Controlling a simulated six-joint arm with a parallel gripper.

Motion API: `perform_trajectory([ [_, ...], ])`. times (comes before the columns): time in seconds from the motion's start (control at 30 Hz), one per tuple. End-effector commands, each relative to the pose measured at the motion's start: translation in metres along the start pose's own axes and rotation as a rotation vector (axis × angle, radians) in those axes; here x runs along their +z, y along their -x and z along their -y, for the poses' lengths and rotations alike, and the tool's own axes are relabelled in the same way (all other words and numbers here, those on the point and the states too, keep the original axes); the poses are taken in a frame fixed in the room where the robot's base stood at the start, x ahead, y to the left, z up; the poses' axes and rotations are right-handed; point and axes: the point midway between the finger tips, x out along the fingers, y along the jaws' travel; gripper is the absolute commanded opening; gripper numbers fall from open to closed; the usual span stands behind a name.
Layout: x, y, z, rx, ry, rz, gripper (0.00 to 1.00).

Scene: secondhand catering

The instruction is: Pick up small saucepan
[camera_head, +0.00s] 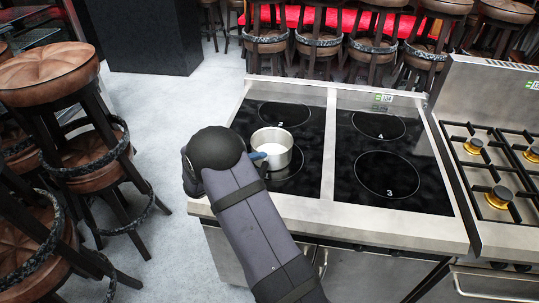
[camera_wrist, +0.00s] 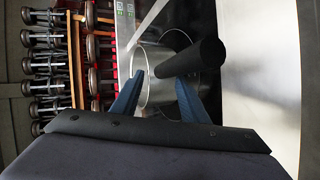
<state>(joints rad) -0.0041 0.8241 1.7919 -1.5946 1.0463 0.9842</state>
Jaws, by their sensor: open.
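The small saucepan (camera_head: 273,143) is a shiny metal pan standing upright on the front left hob ring of the cooktop. Its steel side also shows in the wrist view (camera_wrist: 150,92). Its dark handle (camera_wrist: 195,58) sticks out toward the wrist camera and slants up to the right. My gripper (camera_wrist: 159,77) is open, with its blue fingers apart on either side of the handle's base, close to the pan wall. I cannot tell whether they touch it. In the head view my gripper (camera_head: 258,156) is beside the pan's left side, and my arm hides the handle.
The black glass cooktop (camera_head: 350,190) has several numbered rings; the right half is clear. A gas range (camera_head: 490,150) with brass burners stands to the right. Padded stools (camera_head: 50,75) stand on the left and more (camera_head: 318,42) behind. Pale floor lies left of the cooktop.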

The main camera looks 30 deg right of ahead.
Motion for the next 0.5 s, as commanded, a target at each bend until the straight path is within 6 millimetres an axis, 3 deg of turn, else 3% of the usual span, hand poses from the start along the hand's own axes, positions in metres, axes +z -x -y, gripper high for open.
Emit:
perform_trajectory([
  [0.23, 0.0, -0.025, -0.002, -0.001, 0.0, 0.002, 0.4],
  [0.5, -0.001, -0.031, 0.0, 0.0, 0.0, -0.001, 0.4],
])
